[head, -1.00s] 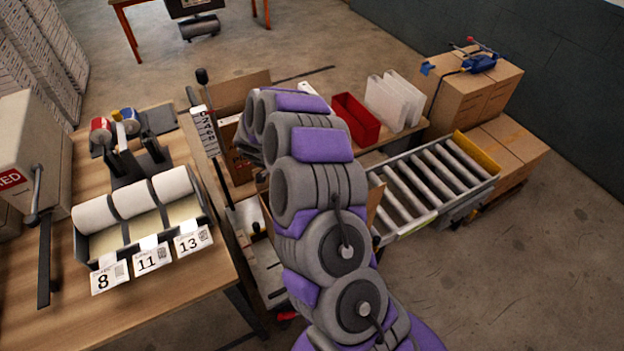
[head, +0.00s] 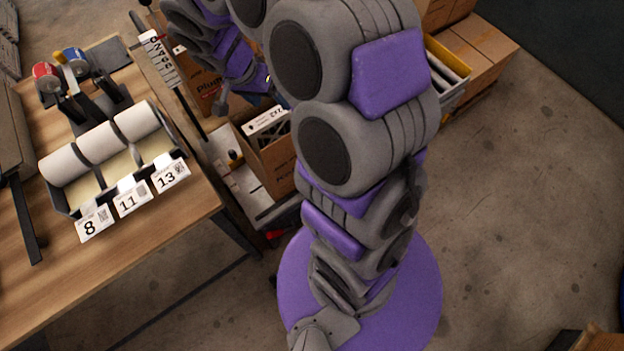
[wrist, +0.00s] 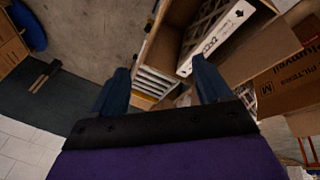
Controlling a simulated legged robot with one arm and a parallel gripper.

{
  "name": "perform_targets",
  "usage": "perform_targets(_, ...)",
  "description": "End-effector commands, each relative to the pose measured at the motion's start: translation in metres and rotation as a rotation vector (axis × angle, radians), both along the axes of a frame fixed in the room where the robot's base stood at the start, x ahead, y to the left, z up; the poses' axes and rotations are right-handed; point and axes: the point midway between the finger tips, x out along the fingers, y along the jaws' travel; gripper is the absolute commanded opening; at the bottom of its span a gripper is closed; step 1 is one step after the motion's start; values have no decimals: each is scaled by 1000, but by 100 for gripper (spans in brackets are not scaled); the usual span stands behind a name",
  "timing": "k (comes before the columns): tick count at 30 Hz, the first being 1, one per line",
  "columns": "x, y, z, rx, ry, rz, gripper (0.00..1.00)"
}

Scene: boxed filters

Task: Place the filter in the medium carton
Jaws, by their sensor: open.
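A filter (head: 268,121) with a white, printed frame stands in an open brown carton (head: 270,168). In the wrist view the filter (wrist: 214,40) sits between the carton's raised flaps, its printed edge showing. A carton face printed with an M (wrist: 285,88) shows at right in the wrist view; I cannot tell for certain whether it belongs to the same carton. My gripper (wrist: 160,88) is open. Its two dark fingers are spread, with nothing held between them, and the right fingertip is near the filter's lower end. In the head view my arm hides part of the carton.
A wooden table (head: 95,275) on the left bears paper rolls in a holder (head: 105,150) with number tags, and tape dispensers (head: 75,75). A second printed carton (head: 200,90) stands behind the open one. Stacked boxes (head: 475,55) stand at upper right.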

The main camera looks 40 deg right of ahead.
Motion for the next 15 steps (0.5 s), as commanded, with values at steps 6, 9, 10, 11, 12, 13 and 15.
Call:
perform_targets(6,-78,12,40,114,121,252,77)
perform_targets(9,-114,18,53,169,164,369,77)
perform_targets(10,-125,20,57,186,175,403,77)
perform_targets(11,-136,22,59,203,189,437,77)
perform_targets(12,-151,25,63,227,203,483,77)
perform_targets(13,-161,28,65,246,212,518,77)
perform_targets(15,-186,33,69,287,228,595,77)
